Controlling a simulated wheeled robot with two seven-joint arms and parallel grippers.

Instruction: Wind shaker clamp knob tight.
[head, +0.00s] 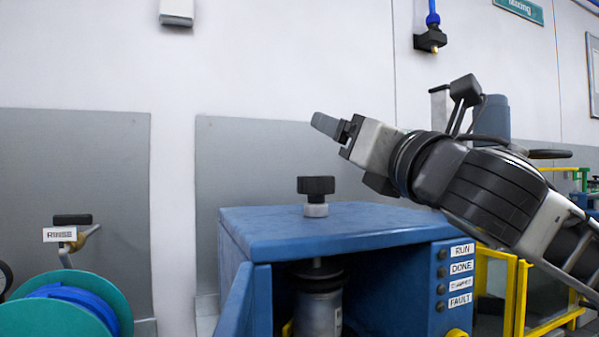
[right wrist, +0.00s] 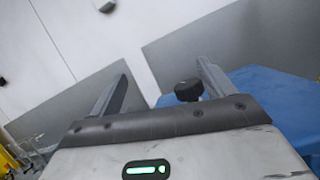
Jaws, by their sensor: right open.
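The black clamp knob (head: 316,186) stands on a short pale collar on top of the blue shaker cabinet (head: 340,225). My right gripper (head: 328,126) reaches in from the right, above the knob and apart from it, with its fingers pointing left. In the right wrist view, my right gripper (right wrist: 163,80) is open and empty. The knob (right wrist: 188,90) shows there beyond the jaws, nearer the right finger, which partly covers its edge. Inside the open cabinet, a grey can (head: 318,308) stands under the clamp's dark plate. My left gripper is not in view.
The cabinet door (head: 235,305) stands open at the left. A panel with RUN, DONE and FAULT labels (head: 460,275) is at its right. A teal reel (head: 65,308) and a RINSE tap (head: 72,235) are at the lower left.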

